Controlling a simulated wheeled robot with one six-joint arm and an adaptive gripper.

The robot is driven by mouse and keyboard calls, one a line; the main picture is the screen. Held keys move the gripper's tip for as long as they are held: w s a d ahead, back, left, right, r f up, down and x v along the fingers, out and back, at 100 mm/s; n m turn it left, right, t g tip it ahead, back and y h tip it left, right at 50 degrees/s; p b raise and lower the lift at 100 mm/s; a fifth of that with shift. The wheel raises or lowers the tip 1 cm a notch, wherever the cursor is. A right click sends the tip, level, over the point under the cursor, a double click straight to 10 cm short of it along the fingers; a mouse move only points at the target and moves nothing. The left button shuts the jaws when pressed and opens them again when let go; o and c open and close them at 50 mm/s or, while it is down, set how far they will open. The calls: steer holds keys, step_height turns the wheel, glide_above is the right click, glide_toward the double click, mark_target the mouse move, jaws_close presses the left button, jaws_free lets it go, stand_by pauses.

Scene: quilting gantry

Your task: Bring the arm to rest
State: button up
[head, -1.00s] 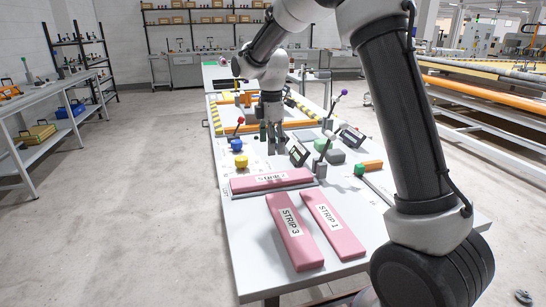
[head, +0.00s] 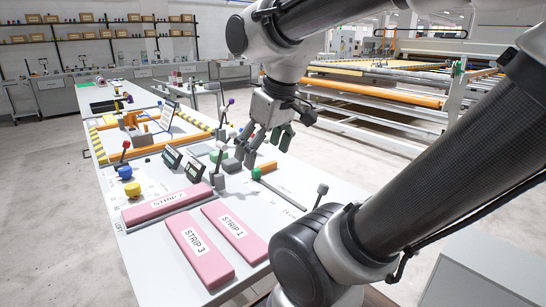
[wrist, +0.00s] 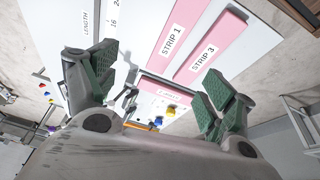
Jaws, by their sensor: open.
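My gripper (head: 263,143) hangs above the right side of the white table in the head view, fingers pointing down. In the wrist view its green-padded fingers (wrist: 155,95) are spread wide apart with nothing between them. My arm bends in from the right of the head view, its upper links crossing the top. The pink blocks marked STRIP 1 (head: 236,232) and STRIP 3 (head: 198,249) lie side by side on the near part of the table, apart from the gripper. They also show beyond the fingers in the wrist view.
A third pink strip (head: 167,205) lies across the table (head: 150,264). A large orange-railed gantry (head: 375,92) is at the back right. Open floor lies left.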

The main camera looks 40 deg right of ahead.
steer(key=s, duration=0.1)
steer(key=s+m, duration=0.1)
steer(key=f, duration=0.1)
steer(key=shift+s+d+f+m, duration=0.1)
steer(key=shift+s+d+m, duration=0.2)
steer(key=shift+s, duration=0.1)
